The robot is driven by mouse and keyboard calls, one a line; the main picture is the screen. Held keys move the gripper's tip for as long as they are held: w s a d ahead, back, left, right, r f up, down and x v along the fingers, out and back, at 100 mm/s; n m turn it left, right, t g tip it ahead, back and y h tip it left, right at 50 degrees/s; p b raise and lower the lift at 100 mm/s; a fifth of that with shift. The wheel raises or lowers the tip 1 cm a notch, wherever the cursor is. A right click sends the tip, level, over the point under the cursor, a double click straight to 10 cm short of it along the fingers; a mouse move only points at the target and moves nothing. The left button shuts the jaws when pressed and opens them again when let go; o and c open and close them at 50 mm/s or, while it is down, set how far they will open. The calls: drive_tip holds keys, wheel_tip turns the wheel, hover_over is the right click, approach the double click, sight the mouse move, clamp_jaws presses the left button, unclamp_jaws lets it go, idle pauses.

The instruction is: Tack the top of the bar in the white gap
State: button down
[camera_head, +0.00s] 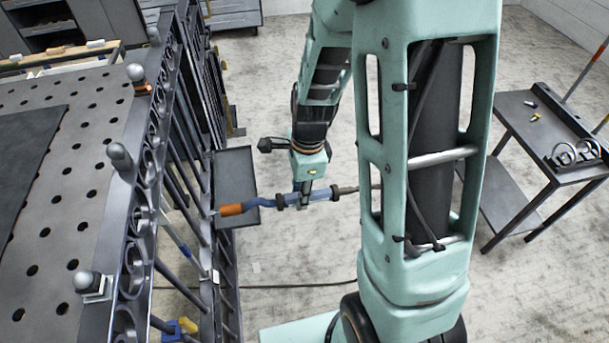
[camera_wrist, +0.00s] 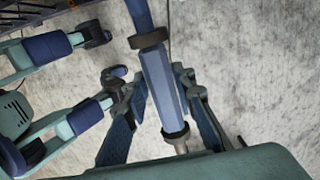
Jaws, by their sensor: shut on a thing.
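My gripper (camera_head: 304,192) is shut on a blue welding torch (camera_head: 320,195). The torch lies about level, its orange front end (camera_head: 231,210) pointing left, close to the gate's bars; I cannot tell whether its tip touches one. In the wrist view the torch's blue body (camera_wrist: 163,82) runs between the fingers (camera_wrist: 160,110). The dark scroll gate (camera_head: 135,225) stands along the table's edge. A pale, slanted bar (camera_head: 181,240) shows between its dark bars, left of and below the torch tip. A white piece (camera_head: 95,291) sits under the nearest ball knob. The pale bar's top is hard to make out.
A dark tray (camera_head: 236,178) stands beside the gate, behind the torch's front end. The perforated table (camera_head: 80,190) is at left. A yellow and blue thing (camera_head: 182,328) sits low by the gate. A dark side table (camera_head: 528,130) stands right. A cable (camera_head: 295,286) crosses the floor.

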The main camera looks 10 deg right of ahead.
sight(266, 205)
drive_tip(key=shift+s+a+f+m, duration=0.15)
drive_tip(key=shift+s+m, duration=0.15)
drive_tip(key=shift+s, duration=0.3)
drive_tip(key=shift+a, duration=0.2)
drive_tip(key=shift+w+a+r+p, duration=0.1)
drive_tip(key=shift+a+p, duration=0.05)
drive_tip(key=shift+a, duration=0.95)
drive_tip(key=shift+a+r+p, duration=0.15)
drive_tip(key=shift+a+p, duration=0.05)
drive_tip(key=shift+a, duration=0.9)
drive_tip(key=shift+w+a+r+p, duration=0.1)
drive_tip(key=shift+a+p, duration=0.05)
drive_tip(key=shift+a, duration=0.95)
drive_tip(key=c, duration=2.3)
unclamp_jaws()
clamp_jaws()
drive_tip(key=shift+a, duration=0.15)
drive_tip(key=shift+a+r, duration=0.1)
drive_tip(key=shift+a, duration=0.2)
